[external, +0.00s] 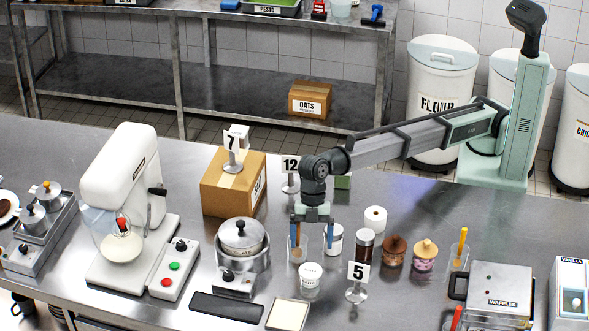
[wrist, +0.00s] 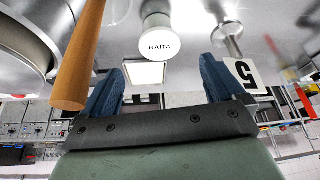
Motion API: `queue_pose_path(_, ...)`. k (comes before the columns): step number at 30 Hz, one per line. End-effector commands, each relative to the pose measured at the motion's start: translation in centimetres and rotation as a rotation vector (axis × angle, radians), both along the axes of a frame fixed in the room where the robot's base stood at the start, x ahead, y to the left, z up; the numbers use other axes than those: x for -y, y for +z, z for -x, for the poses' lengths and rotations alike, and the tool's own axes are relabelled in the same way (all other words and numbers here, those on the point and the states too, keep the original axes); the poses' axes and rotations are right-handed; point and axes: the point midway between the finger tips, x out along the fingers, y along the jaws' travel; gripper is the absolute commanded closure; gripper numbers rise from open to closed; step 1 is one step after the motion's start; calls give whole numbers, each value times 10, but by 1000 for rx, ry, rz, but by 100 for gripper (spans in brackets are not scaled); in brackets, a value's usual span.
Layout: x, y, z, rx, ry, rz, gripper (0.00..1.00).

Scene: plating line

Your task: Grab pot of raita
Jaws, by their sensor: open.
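The pot of raita (external: 310,280) is a small white tub on the steel counter, in front of my gripper in the external view. Its white lid reads RAITA in the wrist view (wrist: 156,45), where it stands upright between and beyond my fingertips. My gripper (external: 313,243) is open and points down, with its two blue fingers apart and nothing between them. In the wrist view my gripper (wrist: 162,72) shows both fingers clear of the pot.
A wooden stick (wrist: 80,55) rises close beside my left finger in the wrist view. A number 5 stand (external: 357,280) is right of the pot, and a lidded steel pot (external: 242,237) is left. A white-labelled jar (external: 334,240) and a dark jar (external: 365,245) stand close by.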

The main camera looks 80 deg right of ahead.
Motion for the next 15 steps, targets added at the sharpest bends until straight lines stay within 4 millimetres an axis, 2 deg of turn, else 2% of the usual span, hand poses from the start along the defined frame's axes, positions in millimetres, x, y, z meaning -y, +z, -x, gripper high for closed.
queue_pose_path(1, -4, -10, 1, -1, 0, 2, 5)
queue_pose_path(6, -15, -34, 3, 0, 1, 1, 5)
queue_pose_path(15, -22, -49, 4, 0, 1, 0, 5)
